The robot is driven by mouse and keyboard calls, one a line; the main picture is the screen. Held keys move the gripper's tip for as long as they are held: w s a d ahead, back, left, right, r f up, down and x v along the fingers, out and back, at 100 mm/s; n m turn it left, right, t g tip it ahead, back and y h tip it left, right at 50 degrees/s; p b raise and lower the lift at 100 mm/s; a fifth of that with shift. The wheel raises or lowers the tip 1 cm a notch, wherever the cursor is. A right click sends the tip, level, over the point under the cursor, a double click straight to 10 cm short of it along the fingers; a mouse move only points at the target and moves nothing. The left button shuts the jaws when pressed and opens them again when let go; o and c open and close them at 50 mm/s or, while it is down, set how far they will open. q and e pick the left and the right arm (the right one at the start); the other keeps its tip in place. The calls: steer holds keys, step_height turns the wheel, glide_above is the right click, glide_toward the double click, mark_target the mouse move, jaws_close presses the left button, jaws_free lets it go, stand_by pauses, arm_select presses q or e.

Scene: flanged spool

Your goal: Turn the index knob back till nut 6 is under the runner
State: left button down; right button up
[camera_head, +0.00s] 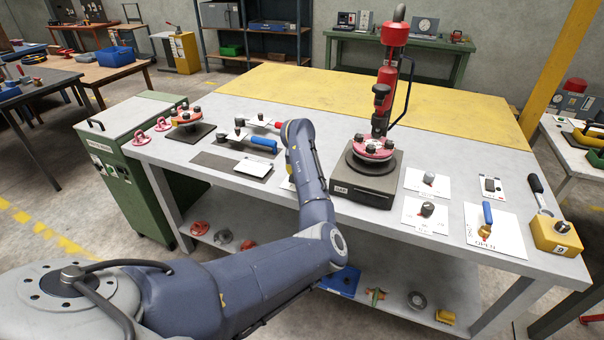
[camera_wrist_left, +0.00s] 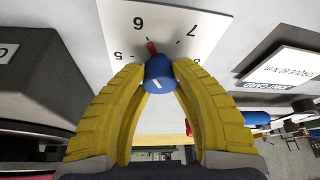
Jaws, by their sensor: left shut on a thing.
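The blue index knob (camera_wrist_left: 158,78) stands on a white dial plate (camera_wrist_left: 165,12) in the left wrist view. Its red pointer (camera_wrist_left: 152,47) points roughly at the 6; the 5 and 7 lie to either side. My left gripper (camera_wrist_left: 160,72) is shut on the knob, one yellow finger on each side. In the head view my forearm hides the knob and that gripper. The red runner (camera_head: 385,85) stands upright over the flanged spool (camera_head: 372,149) on its dark base (camera_head: 367,183). I cannot read which nut is under it. My right gripper is not in view.
The yellow back mat (camera_head: 370,95) is mostly clear.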

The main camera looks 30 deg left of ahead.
arm_select(q)
steer(key=shift+s+f, duration=0.1)
steer(key=c, duration=0.9)
jaws_free()
steer(key=shift+c, duration=0.2)
steer(key=v, duration=1.2)
steer(key=shift+d, duration=0.1)
